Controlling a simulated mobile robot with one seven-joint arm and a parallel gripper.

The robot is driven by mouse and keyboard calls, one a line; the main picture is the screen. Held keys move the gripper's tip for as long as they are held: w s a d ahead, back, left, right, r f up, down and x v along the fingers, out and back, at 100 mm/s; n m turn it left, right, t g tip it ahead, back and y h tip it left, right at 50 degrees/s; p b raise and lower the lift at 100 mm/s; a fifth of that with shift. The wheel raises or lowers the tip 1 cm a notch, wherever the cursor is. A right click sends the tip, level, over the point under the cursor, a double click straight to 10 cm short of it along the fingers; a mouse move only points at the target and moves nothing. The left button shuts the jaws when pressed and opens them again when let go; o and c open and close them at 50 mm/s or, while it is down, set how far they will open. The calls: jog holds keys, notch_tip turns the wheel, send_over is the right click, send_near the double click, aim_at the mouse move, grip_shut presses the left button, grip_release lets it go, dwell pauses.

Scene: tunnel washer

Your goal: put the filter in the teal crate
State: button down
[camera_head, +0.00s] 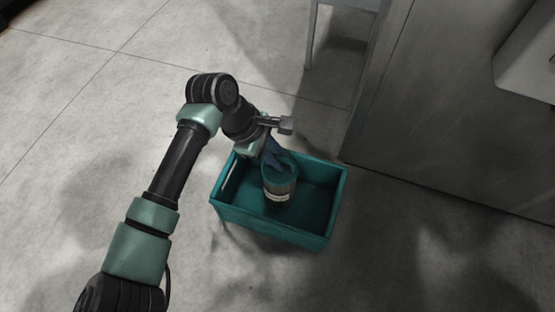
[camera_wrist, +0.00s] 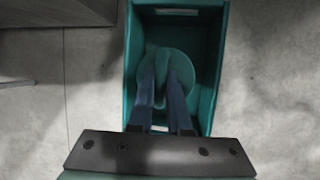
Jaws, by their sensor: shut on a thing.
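The teal crate (camera_head: 318,205) stands on the floor in front of my arm. The filter (camera_head: 279,186) is a cylinder with a teal top, a dark body and a pale label band. It is upright inside the crate's outline, in its left half. Whether its base touches the crate floor cannot be told. My gripper (camera_head: 274,158) reaches down over the crate's back left side and is shut on the filter's top. In the wrist view the gripper's blue fingers (camera_wrist: 165,86) pinch a ridge on the filter's round top (camera_wrist: 184,66), within the crate walls (camera_wrist: 217,72).
A large grey cabinet or machine panel (camera_head: 440,110) stands close to the right of the crate. A grey stand leg (camera_head: 311,38) is behind. The concrete floor (camera_head: 70,130) to the left is clear.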

jog(key=shift+r, duration=0.1)
jog(key=shift+f+b, duration=0.3)
jog(key=shift+f, duration=0.35)
jog(key=c, duration=0.9)
grip_release()
jog(key=shift+o, duration=0.2)
jog(key=shift+r+p, duration=0.4)
jog(key=shift+r, duration=0.1)
jog(key=p+v, duration=0.8)
jog(key=v, duration=0.4)
